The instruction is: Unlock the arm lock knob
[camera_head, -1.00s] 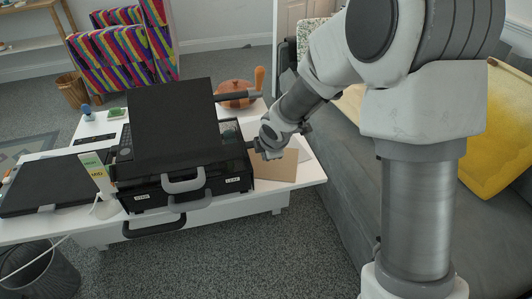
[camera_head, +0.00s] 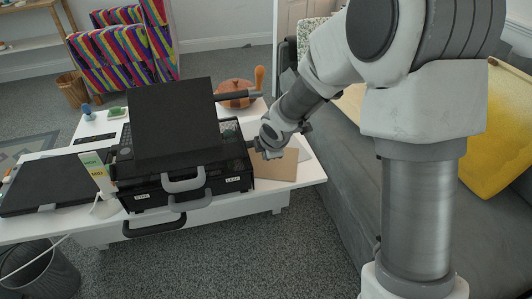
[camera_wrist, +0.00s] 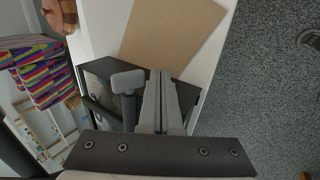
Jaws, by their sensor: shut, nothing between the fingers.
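A black machine (camera_head: 135,193) with a raised lid and grey handle stands on the white table. In the wrist view its dark housing (camera_wrist: 189,96) lies behind my fingers. A grey T-shaped knob (camera_wrist: 128,81) on a dark stem, probably the arm lock knob, shows just left of my fingers. I cannot tell whether they touch it. My gripper (camera_wrist: 160,73) is shut and empty, its two fingers side by side. In the head view my gripper (camera_head: 256,148) is at the machine's right side, and the knob cannot be made out there.
A flat brown board (camera_head: 275,165) lies on the white table (camera_head: 313,174) right of the machine. A round reddish-brown object (camera_head: 236,92) stands behind it. A black flat panel (camera_head: 42,182) lies at left. A grey sofa (camera_head: 350,165) is close on the right.

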